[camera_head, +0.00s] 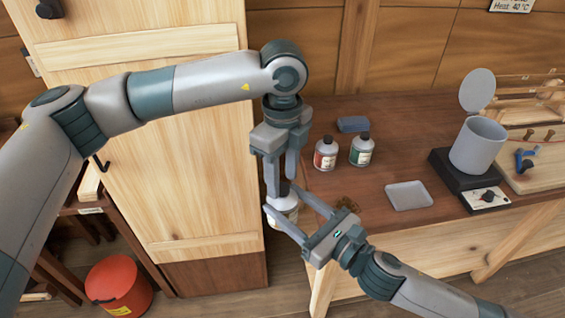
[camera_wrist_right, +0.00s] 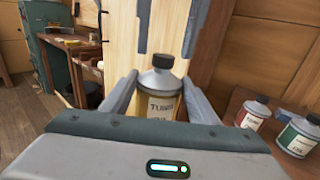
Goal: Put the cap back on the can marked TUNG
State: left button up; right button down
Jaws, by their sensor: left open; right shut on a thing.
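The can marked TUNG (camera_wrist_right: 160,100) is upright between the fingers of my right gripper (camera_head: 281,198), which is shut on it. It is held off the left end of the bench, and its body also shows in the head view (camera_head: 286,209). The black cap (camera_wrist_right: 163,61) sits level on top of the can's neck; I cannot tell how tightly it is seated. My left gripper (camera_head: 281,184) is open, pointing down, with its fingers above and around the cap's place. In the right wrist view its fingertips are above the cap, apart from it.
A grey tray (camera_head: 408,196) and a pot on a heater (camera_head: 478,146) are further right. A red bucket (camera_head: 119,285) stands on the floor.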

pick_arm(q)
jog(key=shift+f, duration=0.7)
jog(key=shift+c, duration=0.4)
grip_shut()
jog(key=shift+m, duration=0.3)
